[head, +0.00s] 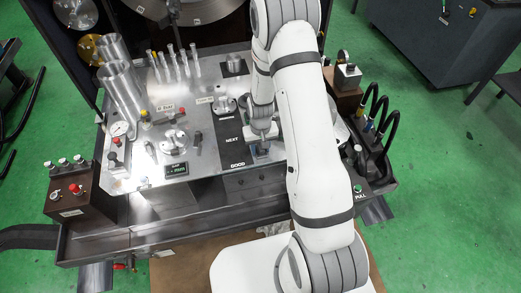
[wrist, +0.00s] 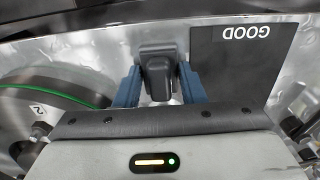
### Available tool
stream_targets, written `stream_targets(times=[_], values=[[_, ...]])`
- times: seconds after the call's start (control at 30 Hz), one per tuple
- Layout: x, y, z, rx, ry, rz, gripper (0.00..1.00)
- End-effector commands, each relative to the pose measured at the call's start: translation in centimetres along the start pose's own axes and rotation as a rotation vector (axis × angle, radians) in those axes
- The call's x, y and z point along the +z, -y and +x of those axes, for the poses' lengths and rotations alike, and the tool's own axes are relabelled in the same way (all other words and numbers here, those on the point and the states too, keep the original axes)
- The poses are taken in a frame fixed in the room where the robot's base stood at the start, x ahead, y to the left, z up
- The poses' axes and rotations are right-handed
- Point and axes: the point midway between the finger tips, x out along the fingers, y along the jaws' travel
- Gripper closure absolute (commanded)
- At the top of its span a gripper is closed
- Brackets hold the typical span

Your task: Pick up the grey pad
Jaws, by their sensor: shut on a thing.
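A dark grey block (wrist: 157,65), which looks like the grey pad, sits between the two blue fingers of my gripper (wrist: 160,85) in the wrist view. The fingers are shut on its sides. In the head view my gripper (head: 262,150) is low over the front part of the metal plate, beside the dark strip marked NEXT and GOOD. The pad is hard to make out there. I cannot tell whether its underside touches the surface.
The dark GOOD area (wrist: 240,75) lies right of the gripper in the wrist view. The metal plate (head: 150,181) carries cylinders, upright pins and a round fixture (head: 173,143). Black hoses (head: 380,115) stand right of my arm. A red-button box (head: 72,190) is at the left.

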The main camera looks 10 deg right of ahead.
Motion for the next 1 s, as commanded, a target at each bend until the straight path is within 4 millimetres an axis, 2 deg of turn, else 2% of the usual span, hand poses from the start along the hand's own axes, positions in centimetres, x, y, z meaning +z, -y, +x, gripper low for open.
stream_targets(times=[0.03,0.2,0.47,0.57,0.8,1.0], values=[[0.0,0.0,0.0,0.000,0.000,0.000,0.75],[0.0,0.0,0.0,0.000,0.000,0.000,0.87],[0.0,0.0,-0.4,0.000,-0.001,0.000,0.87],[-0.1,0.0,-1.4,0.000,-0.003,0.000,0.87],[-0.1,0.0,-5.8,0.000,-0.006,0.000,0.87],[-0.1,0.0,-8.9,0.000,-0.003,0.000,0.87]])
